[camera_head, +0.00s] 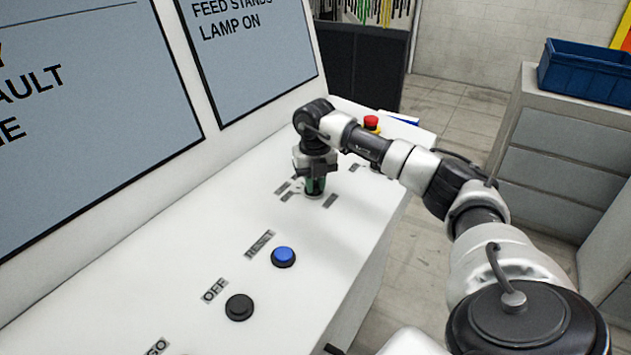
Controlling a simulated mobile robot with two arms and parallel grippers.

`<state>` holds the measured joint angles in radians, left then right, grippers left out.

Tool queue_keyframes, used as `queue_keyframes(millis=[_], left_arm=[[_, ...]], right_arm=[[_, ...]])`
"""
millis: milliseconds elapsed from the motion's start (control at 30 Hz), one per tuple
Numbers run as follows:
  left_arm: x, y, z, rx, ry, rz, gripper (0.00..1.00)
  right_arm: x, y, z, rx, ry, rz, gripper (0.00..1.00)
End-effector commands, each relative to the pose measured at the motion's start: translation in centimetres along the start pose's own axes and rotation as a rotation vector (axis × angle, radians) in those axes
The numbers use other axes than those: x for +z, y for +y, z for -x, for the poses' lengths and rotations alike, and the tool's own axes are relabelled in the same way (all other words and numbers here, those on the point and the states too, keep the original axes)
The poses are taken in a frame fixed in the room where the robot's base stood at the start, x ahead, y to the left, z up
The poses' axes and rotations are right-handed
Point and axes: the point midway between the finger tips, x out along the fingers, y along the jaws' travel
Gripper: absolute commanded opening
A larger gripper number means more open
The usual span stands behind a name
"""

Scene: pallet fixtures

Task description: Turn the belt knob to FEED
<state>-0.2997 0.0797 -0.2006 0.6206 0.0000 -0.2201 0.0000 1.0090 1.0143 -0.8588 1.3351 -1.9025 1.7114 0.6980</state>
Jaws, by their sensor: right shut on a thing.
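My left gripper is not in view.
A blue button (283,256) marked RESET and a black button (239,306) marked OFF sit nearer on the console. A red button (371,122) stands beyond the knob. Screens line the back left. A blue bin (585,72) sits on a cabinet at right.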

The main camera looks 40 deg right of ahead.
Motion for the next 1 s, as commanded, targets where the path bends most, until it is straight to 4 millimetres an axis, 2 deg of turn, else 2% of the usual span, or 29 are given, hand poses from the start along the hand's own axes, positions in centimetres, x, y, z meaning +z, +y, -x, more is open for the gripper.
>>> queue_keyframes(millis=[467,500,667,1000], left_arm=[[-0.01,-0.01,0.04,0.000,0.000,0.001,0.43],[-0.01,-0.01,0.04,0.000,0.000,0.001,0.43],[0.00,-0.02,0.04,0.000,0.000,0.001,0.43],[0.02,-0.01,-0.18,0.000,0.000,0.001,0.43]], right_arm=[[0.15,-0.03,0.26,0.003,-0.006,-0.019,0.00],[0.15,-0.03,0.27,0.003,-0.007,-0.019,0.18],[0.11,-0.02,0.19,0.002,-0.005,-0.017,0.43],[0.09,0.04,0.47,0.002,-0.004,-0.015,0.43]])
